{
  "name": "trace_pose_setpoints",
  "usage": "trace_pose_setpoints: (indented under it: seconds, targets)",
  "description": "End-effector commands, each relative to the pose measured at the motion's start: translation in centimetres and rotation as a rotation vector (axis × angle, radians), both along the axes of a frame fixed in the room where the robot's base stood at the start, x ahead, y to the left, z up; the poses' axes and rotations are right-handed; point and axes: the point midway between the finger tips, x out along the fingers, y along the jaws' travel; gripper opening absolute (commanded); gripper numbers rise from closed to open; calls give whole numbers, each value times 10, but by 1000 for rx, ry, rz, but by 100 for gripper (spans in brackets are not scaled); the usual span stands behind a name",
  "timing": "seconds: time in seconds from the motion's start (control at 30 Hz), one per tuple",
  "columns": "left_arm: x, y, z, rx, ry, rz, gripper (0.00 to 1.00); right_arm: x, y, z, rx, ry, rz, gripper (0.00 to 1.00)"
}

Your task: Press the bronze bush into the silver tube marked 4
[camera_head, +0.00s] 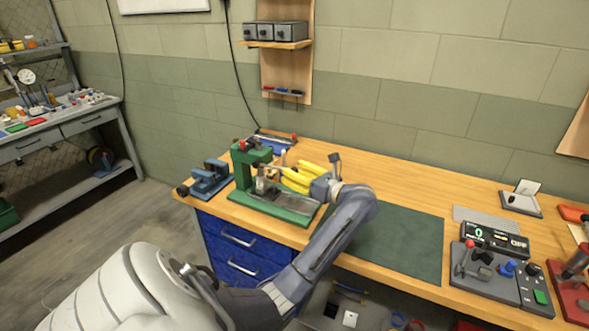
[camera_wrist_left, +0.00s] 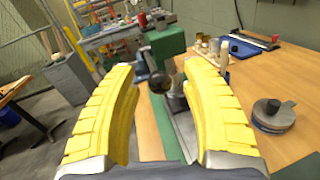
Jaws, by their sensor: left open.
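My left gripper (camera_head: 292,171) is open, its yellow fingers just right of and above the green press (camera_head: 242,166) on the wooden bench. In the left wrist view the two fingers of the left gripper (camera_wrist_left: 160,78) are wide apart with nothing between them. The green press (camera_wrist_left: 165,45) stands beyond them, with a dark round knob and a grey metal part below its head. Small tan and white upright pieces (camera_wrist_left: 224,55) stand right of the press; I cannot tell whether one is the bronze bush or a tube. No number 4 is readable. My right gripper is not in view.
A blue vise-like tool (camera_head: 209,178) sits left of the press. A blue tray (camera_head: 274,141) lies behind it. A dark green mat (camera_head: 400,240) is bare right of my arm. A control box (camera_head: 500,275) stands farther right. A dark round piece (camera_wrist_left: 273,115) lies on the bench.

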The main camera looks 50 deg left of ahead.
Motion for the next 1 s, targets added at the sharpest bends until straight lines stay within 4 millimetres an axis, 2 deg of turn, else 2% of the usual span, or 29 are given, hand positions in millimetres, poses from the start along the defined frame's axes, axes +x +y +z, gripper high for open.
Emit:
trace_pose_setpoints:
  seconds: [0.13,0.53,1.0]
  targets:
    - [0,0,0,0,0,0,46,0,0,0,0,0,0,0]
    - [0,0,0,0,0,0,0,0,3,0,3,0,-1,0]
    - [0,-1,-3,9,6,1,0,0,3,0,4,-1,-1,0]
